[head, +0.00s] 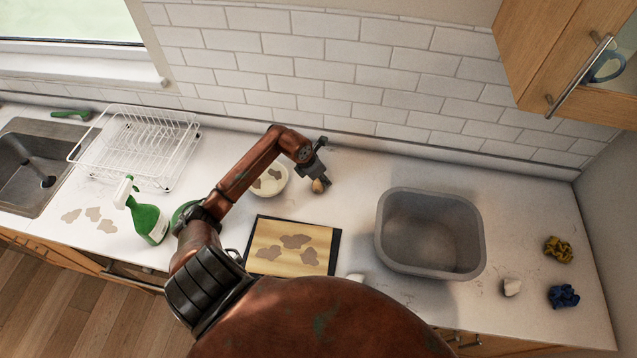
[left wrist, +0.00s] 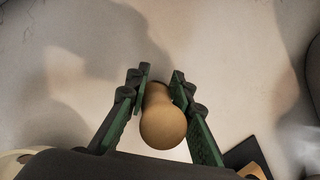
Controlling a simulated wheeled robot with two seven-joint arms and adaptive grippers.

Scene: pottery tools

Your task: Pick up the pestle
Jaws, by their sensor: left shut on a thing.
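The pestle (head: 318,186) is a small light-brown piece with a rounded end, at the back middle of the counter. It also shows in the left wrist view (left wrist: 163,125), with its round end toward the camera and its narrower part between the fingers. My left gripper (left wrist: 159,76) is shut on it, with a green-lined finger on each side. In the head view my left gripper (head: 315,171) is just right of the stained white bowl (head: 285,188). Whether the pestle touches the counter I cannot tell. My right gripper is not in view.
A wooden board with a dark border (head: 268,235) lies in front. A grey tub (head: 477,240) stands to the right, with white pieces and yellow and blue cloths beyond. A green spray bottle (head: 148,222), dish rack (head: 160,125) and sink (head: 20,170) are left.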

